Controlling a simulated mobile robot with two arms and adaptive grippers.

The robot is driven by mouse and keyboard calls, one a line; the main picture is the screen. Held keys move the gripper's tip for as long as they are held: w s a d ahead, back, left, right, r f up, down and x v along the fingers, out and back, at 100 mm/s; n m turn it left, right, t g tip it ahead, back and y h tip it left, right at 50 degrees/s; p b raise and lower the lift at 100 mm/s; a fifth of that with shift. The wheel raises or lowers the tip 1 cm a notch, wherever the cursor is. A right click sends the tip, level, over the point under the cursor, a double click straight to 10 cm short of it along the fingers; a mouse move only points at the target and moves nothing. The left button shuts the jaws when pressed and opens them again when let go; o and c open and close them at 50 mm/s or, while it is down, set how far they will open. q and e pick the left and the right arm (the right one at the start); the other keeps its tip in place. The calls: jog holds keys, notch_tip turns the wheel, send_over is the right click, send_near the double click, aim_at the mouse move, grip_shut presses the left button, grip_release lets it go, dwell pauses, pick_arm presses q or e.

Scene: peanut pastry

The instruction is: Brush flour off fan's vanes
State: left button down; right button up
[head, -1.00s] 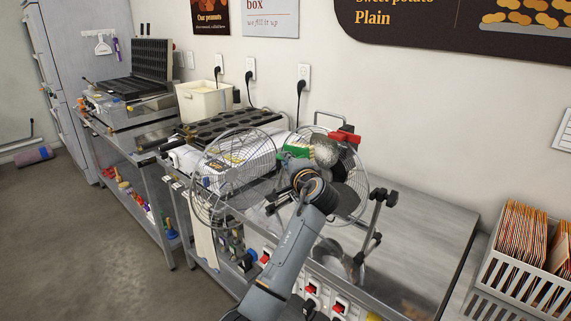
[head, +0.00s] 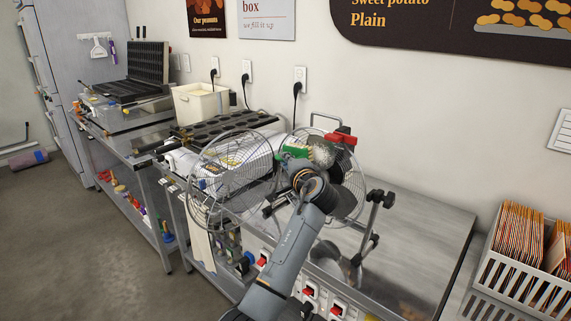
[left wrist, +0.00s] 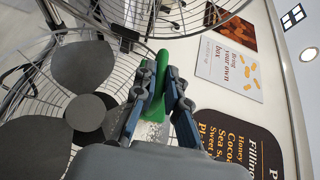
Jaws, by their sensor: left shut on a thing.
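The fan stands on the metal counter, its wire cage open. Its dark vanes (head: 351,193) show partly behind my arm in the head view. The separate wire grille (head: 228,178) stands to the left in the head view. My left gripper (left wrist: 160,70) is shut on a brush with a green handle (head: 294,151) and pale bristles (head: 321,154). I cannot tell whether the bristles touch a vane. Flour on the vanes is not clear.
A waffle-type mould pan (head: 222,128) and a cream bin (head: 200,103) stand behind the grille. The counter (head: 420,235) is bare to the right. A white crate (head: 497,268) of paper packets is at the far right. Plugged cords hang on the wall.

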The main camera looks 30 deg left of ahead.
pick_arm(q)
jog(key=shift+w+d, duration=0.1)
jog(key=shift+w, duration=0.35)
jog(key=shift+d, duration=0.1)
